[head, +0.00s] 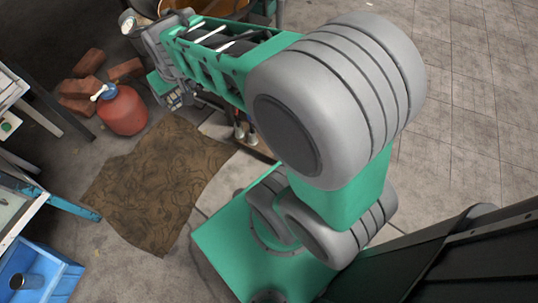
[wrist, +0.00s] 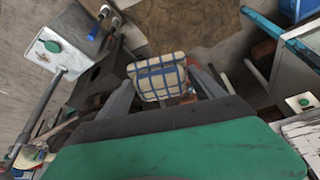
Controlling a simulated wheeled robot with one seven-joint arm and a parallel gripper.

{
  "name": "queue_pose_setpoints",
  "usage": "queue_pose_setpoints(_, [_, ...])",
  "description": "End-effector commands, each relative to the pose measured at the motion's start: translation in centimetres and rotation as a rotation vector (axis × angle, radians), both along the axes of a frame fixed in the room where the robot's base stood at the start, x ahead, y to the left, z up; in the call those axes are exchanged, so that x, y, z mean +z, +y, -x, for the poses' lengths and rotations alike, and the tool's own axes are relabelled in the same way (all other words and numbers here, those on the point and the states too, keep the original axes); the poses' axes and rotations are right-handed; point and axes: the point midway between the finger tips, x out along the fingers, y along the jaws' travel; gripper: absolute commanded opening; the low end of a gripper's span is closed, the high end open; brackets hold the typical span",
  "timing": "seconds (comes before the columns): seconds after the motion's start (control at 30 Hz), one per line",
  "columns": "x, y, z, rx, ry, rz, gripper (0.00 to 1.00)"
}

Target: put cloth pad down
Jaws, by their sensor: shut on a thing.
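The cloth pad (wrist: 157,77) is cream with a blue check pattern and shows in the wrist view. My gripper (wrist: 160,84) is shut on it, with one dark finger on each side of the pad. What lies directly beneath the pad is hard to tell. In the head view my arm reaches to the upper left, and my gripper (head: 176,97) is small there, near the red round container. The pad cannot be made out in the head view.
A brown patterned mat (head: 158,185) lies on the floor. A red container (head: 122,110) and several bricks (head: 88,63) stand at the upper left. A blue crate (head: 42,272) is at the lower left. Tiled floor at the right is clear.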

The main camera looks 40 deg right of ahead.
Motion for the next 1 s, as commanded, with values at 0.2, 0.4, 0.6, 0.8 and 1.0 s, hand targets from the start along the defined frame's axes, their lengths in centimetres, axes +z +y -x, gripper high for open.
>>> queue_pose_setpoints(0.2, [-5.1,-0.8,-2.4,-0.019,-0.009,0.000,0.33])
queue_pose_setpoints(0.4, [-9.9,-4.8,-3.5,-0.107,-0.009,0.001,0.33])
queue_pose_setpoints(0.6, [-16.4,-11.8,-1.9,-0.262,-0.005,0.001,0.33])
queue_pose_setpoints(0.8, [-26.6,-19.3,2.9,-0.448,0.003,0.001,0.33])
queue_pose_setpoints(1.0, [-37.4,-24.1,9.1,-0.571,0.006,-0.002,0.33])
